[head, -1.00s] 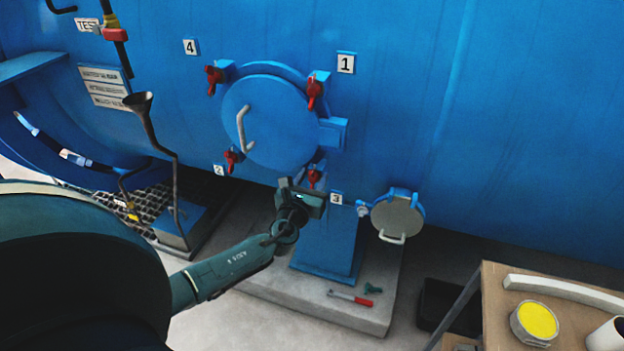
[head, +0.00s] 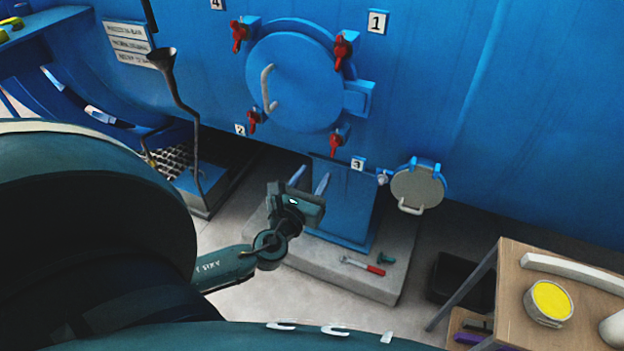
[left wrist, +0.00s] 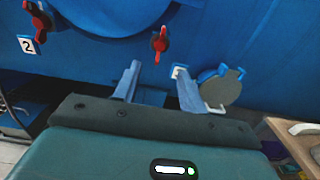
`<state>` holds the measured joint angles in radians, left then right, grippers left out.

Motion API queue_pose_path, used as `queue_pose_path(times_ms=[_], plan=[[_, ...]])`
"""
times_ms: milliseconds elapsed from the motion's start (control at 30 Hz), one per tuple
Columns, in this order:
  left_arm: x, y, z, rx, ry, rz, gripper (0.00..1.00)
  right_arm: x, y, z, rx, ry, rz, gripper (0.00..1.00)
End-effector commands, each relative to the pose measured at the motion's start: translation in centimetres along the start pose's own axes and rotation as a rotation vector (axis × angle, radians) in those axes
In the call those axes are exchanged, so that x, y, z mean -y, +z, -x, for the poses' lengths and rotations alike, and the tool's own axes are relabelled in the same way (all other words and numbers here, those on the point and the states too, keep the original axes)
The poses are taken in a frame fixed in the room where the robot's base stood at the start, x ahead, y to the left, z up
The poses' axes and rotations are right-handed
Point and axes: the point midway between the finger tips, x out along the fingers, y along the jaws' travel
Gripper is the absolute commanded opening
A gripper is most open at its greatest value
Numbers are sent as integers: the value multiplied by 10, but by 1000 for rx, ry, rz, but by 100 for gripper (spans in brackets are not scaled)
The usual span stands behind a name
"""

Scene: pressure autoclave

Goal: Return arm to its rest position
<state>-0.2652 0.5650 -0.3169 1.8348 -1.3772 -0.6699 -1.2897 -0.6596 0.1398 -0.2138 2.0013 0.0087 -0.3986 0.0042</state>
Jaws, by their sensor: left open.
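My left gripper (head: 313,172) is open and empty, its two fingers spread and pointing up toward the autoclave. It is in front of the blue pedestal, below and left of the lower right red clamp (head: 335,143). It also shows in the left wrist view (left wrist: 157,72), with nothing between its fingers and a gap to the hatch. The round blue hatch (head: 298,85) with its pale handle (head: 267,88) lies flat against its ring. Red clamps sit around it beside number plates. My right gripper is not in view.
A small round grey cover (head: 417,188) hangs right of the pedestal (head: 345,210). A red-handled tool (head: 362,266) lies on the concrete plinth (head: 395,280). A wooden table (head: 510,265) with a yellow-topped round tin (head: 549,303) stands at the right. A funnel pipe (head: 175,85) stands left.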

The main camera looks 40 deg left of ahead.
Motion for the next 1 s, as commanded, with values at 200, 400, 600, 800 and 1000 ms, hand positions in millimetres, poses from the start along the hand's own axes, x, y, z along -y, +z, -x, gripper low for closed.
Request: queue_pose_path(times_ms=[200,400,600,800,1000], plan=[[0,1,1,1,0,0,42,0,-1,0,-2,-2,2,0],[0,0,1,1,0,1,42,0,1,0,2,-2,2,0],[2,-5,4,-22,2,50,42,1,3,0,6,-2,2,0],[22,-61,43,-268,70,641,42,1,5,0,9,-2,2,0],[73,-119,119,-582,350,1641,42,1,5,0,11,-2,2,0]])
